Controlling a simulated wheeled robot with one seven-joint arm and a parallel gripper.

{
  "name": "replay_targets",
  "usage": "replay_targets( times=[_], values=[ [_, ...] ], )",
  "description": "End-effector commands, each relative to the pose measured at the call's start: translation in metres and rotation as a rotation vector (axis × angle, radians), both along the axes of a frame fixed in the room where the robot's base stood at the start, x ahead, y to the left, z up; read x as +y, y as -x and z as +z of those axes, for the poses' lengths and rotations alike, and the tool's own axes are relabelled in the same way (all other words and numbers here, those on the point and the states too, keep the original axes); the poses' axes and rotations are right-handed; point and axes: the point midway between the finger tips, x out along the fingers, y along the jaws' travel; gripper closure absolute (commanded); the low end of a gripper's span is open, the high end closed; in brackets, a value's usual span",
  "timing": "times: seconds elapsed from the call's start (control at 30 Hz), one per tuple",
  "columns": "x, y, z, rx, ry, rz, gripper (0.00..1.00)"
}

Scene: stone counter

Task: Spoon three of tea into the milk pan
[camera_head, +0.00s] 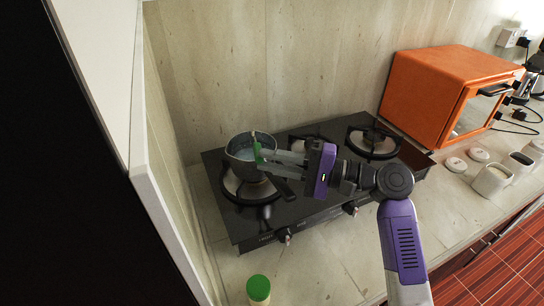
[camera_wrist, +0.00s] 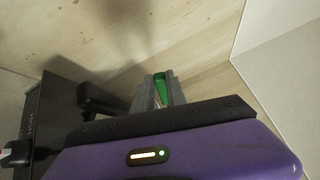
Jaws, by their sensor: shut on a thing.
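The milk pan (camera_head: 232,157) is a small dark pan on the left burner of the hob, its dark handle pointing toward the lower right. Its inside looks pale bluish. My gripper (camera_head: 262,156) is shut on a slim green spoon (camera_head: 257,150) and holds it at the pan's right side, over the rim. In the wrist view the green spoon (camera_wrist: 160,88) shows between the fingers. The spoon's bowl is too small to make out, so I cannot tell whether it carries tea. Two open white canisters (camera_head: 491,181) stand at the right; one seems to hold dark contents.
The black gas hob (camera_head: 325,190) has knobs along its front. Round white lids (camera_head: 456,164) lie near the canisters. An orange oven (camera_head: 440,92) stands at the back right. A green-lidded jar (camera_head: 258,288) stands at the front. A wall panel (camera_head: 165,190) borders the left.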

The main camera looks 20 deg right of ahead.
Motion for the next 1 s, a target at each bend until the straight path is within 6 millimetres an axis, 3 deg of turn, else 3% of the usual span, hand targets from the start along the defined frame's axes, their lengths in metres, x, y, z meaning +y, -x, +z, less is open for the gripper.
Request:
replay_targets(
  times=[0.67,1.0],
  values=[
    [0.002,-0.002,0.016,0.061,0.284,0.06,1.0],
    [0.006,-0.007,0.036,0.164,0.799,0.163,1.0]
  ],
)
